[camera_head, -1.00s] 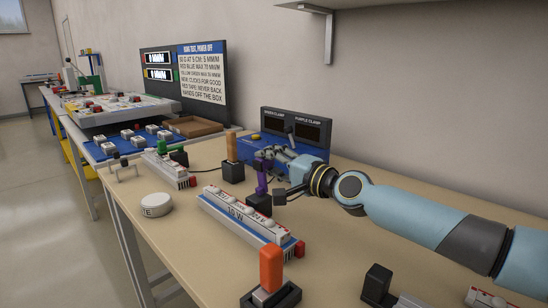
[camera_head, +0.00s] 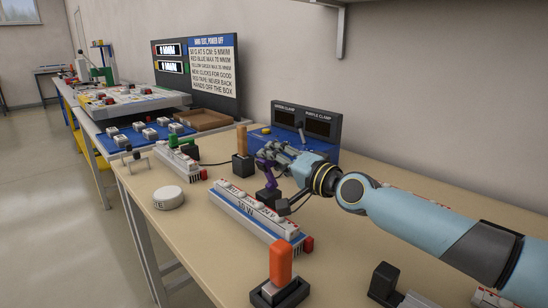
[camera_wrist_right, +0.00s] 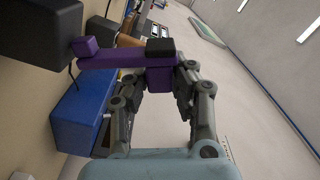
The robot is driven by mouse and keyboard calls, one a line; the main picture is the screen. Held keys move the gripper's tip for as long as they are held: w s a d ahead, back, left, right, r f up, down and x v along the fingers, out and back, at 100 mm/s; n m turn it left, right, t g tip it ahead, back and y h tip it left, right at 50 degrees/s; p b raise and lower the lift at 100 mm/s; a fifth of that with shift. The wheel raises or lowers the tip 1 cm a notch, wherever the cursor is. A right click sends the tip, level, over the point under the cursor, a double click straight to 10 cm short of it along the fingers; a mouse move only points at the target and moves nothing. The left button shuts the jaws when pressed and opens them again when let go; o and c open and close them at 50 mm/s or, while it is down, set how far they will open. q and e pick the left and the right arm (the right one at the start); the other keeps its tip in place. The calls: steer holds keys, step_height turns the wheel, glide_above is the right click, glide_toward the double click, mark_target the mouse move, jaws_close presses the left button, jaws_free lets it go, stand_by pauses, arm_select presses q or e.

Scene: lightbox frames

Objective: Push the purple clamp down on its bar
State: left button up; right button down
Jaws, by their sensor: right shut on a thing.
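The purple clamp (camera_head: 268,171) stands in a dark block (camera_head: 269,196) on the table, in front of the blue box; its lever looks tilted. In the right wrist view the clamp (camera_wrist_right: 115,58) runs from the dark block (camera_wrist_right: 38,28) to the fingers. My right gripper (camera_head: 272,153) is shut on its purple end; in the wrist view the gripper (camera_wrist_right: 164,80) has a finger on either side of that end. The fingers hide part of the clamp in the head view. My left gripper is not in view.
The blue box (camera_head: 326,147) with two dark displays stands behind the gripper. A white bar (camera_head: 246,209) lies in front of the clamp. An orange-handled clamp (camera_head: 280,262) stands nearer, a tan-handled one (camera_head: 241,140) just left. A white disc (camera_head: 168,198) lies at the table's left edge.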

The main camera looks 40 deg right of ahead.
steer(key=c, duration=1.1)
jaws_free()
steer(key=shift+s+f, duration=0.1)
steer(key=shift+f, duration=0.15)
steer(key=shift+c, duration=0.2)
steer(key=shift+r, duration=0.1)
